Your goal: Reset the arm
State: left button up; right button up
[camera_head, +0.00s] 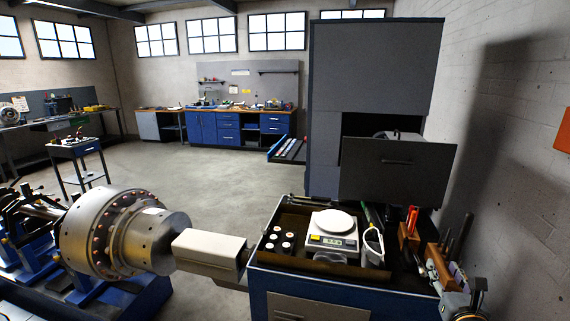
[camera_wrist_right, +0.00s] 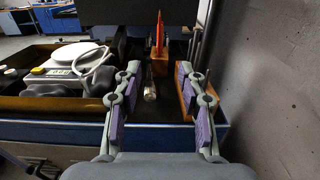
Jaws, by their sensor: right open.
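My right gripper (camera_wrist_right: 160,88) is open in the right wrist view, with purple pads on both fingers and nothing held between them. In the head view only part of it (camera_head: 465,296) shows at the lower right, beside the blue cabinet's right edge. A wooden block with a red-handled tool (camera_wrist_right: 160,64) stands beyond the gap between the fingers; it also shows in the head view (camera_head: 408,238). My left gripper is not in view.
A white scale (camera_head: 332,232), several small bottles (camera_head: 279,240) and a scoop (camera_head: 373,246) sit on the cabinet top. A metal rotor (camera_head: 115,235) is at the left. A grey wall (camera_wrist_right: 270,90) is close on the right. The middle floor is clear.

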jog(key=s+a+f+m+g+h, duration=0.1)
jog(key=s+f+m+g, duration=0.2)
jog(key=s+f+m, duration=0.4)
jog(key=s+a+f+m+g+h, duration=0.1)
jog(key=s+f+m+g, duration=0.3)
jog(key=m, duration=0.6)
jog(key=s+a+f+m+g+y, duration=0.65)
jog(key=s+a+f+m, duration=0.55)
jog(key=m, duration=0.4)
notch_tip(320, 180, down, 21)
jog(key=s+d+g, duration=0.1)
jog(key=s+d, duration=0.1)
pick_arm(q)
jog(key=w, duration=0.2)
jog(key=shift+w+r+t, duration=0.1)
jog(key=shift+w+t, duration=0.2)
pick_arm(e)
jog(key=s+d+f+g, duration=0.1)
jog(key=s+f, duration=1.8)
jog(key=shift+s+f+h, duration=0.35)
jog(key=shift+f+h, duration=0.05)
jog(key=shift+h, duration=0.05)
